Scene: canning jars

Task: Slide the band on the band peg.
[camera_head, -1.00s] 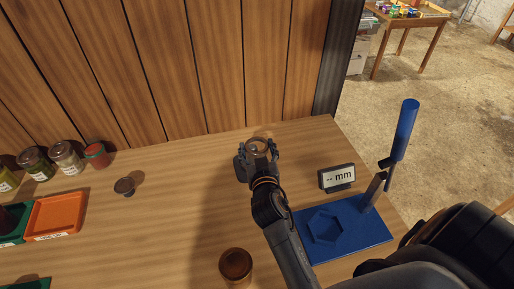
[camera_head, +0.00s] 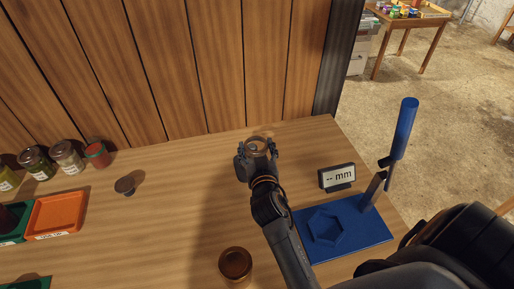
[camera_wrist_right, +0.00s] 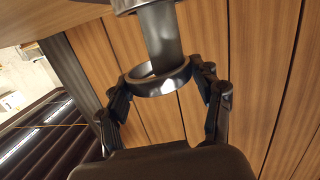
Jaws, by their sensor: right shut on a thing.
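The band (camera_wrist_right: 160,88) is a dark metal ring in the right wrist view, held between the fingertips of my right gripper (camera_wrist_right: 166,85). The band peg (camera_wrist_right: 163,35), a grey post, comes from the top of that view. Its end lies inside the ring's opening, so the band is around it at that end; how far it is on and whether they touch, I cannot tell. In the head view my right gripper (camera_head: 257,149) is near the table's back edge, with the small ring at its tips. My left gripper is not in view.
A blue gauge base (camera_head: 345,232) with an upright handle and a display (camera_head: 337,177) stand right of my arm. A brown round jar (camera_head: 235,264) is at the front. An orange tray (camera_head: 58,213) and several jars are at left.

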